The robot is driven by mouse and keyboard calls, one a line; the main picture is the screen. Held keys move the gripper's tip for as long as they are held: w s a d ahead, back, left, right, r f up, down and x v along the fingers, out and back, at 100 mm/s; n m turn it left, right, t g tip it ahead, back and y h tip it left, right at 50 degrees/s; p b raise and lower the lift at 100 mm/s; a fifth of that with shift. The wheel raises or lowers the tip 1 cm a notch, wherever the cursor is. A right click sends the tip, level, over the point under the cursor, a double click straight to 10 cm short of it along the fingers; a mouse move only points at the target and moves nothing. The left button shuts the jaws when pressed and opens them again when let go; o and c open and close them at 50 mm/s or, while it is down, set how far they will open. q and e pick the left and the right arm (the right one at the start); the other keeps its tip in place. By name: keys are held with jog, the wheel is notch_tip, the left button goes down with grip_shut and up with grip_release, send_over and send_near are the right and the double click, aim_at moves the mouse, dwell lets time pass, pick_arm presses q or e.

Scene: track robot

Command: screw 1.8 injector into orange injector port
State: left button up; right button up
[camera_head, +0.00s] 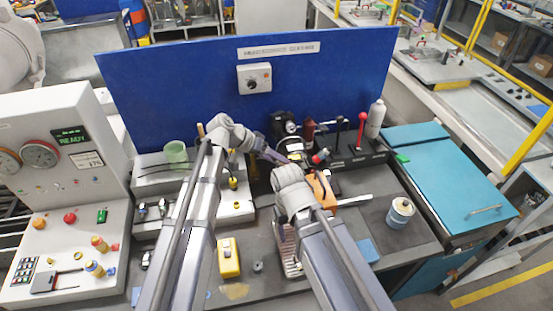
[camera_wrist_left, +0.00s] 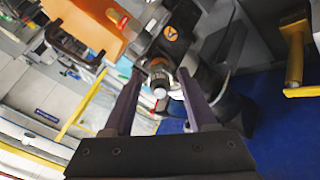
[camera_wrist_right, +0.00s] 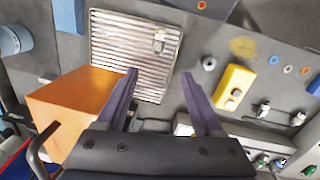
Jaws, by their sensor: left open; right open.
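My left gripper (camera_head: 283,160) is over the middle of the bench, beside dark equipment. In the left wrist view its fingers (camera_wrist_left: 160,72) are open. A small fitting with a white tip and an orange-brown collar (camera_wrist_left: 159,80) shows between them; contact cannot be told. I cannot tell whether this fitting is the injector or the orange port. My right gripper (camera_wrist_right: 158,74) is open and empty, near the orange block (camera_wrist_right: 75,105) and ribbed metal tray (camera_wrist_right: 135,50). A small metallic part (camera_wrist_right: 158,40) lies on the tray. Small fittings (camera_wrist_right: 262,110) are at right; no 1.8 label is readable.
The orange block also shows in the head view (camera_head: 323,188). A yellow device (camera_head: 228,258) lies at the front of the bench. A can (camera_head: 400,212) stands at right. A blue panel (camera_head: 180,80) closes off the back. Bottles and a red-knobbed lever (camera_head: 361,125) stand at back right.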

pick_arm(q)
jog(key=n, duration=0.9)
dwell(0.4)
grip_shut()
dwell(0.8)
jog(key=m, duration=0.9)
jog(key=shift+m, duration=1.6)
